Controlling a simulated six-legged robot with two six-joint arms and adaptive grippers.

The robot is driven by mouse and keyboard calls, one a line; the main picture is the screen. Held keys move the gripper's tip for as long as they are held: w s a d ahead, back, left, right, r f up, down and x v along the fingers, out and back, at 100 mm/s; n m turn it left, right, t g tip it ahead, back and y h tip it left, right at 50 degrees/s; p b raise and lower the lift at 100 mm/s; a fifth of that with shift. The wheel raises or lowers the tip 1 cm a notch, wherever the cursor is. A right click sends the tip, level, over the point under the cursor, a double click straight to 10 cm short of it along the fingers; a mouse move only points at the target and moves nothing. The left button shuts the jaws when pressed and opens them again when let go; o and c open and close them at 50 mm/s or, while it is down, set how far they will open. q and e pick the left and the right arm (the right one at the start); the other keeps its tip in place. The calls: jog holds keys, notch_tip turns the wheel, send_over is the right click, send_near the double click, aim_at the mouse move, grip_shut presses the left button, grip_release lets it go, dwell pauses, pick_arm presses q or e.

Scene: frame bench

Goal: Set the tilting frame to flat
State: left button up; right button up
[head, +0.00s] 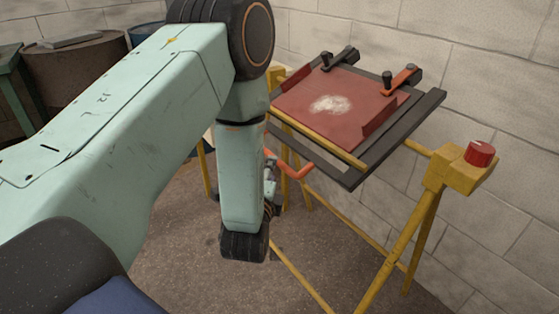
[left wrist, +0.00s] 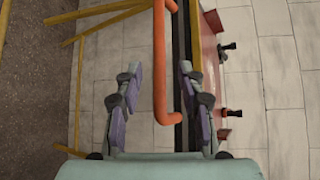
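The tilting frame (head: 432,108) is a dark rectangular frame carrying a red panel (head: 345,112) with a pale patch. It appears to slope down toward its near edge; the exact angle is hard to tell. An orange bent handle (head: 301,172) sticks out from the near left side. My left gripper (head: 270,188) is beside that handle, mostly hidden by my forearm in the head view. In the left wrist view its fingers (left wrist: 160,88) are spread, with the orange handle (left wrist: 159,60) between them in the picture and no clear contact. My right gripper is not in view.
A yellow stand (head: 394,240) carries the frame, with a red knob (head: 480,153) on its right post. Two black-handled clamps (head: 400,79) sit along the back edge. A block wall (head: 480,45) stands close behind. A brown drum (head: 85,72) stands at far left.

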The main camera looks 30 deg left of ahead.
pick_arm(q)
jog(key=b+x, duration=0.1)
jog(key=x, duration=0.6)
jog(key=shift+b, duration=0.35)
grip_shut()
dwell(0.4)
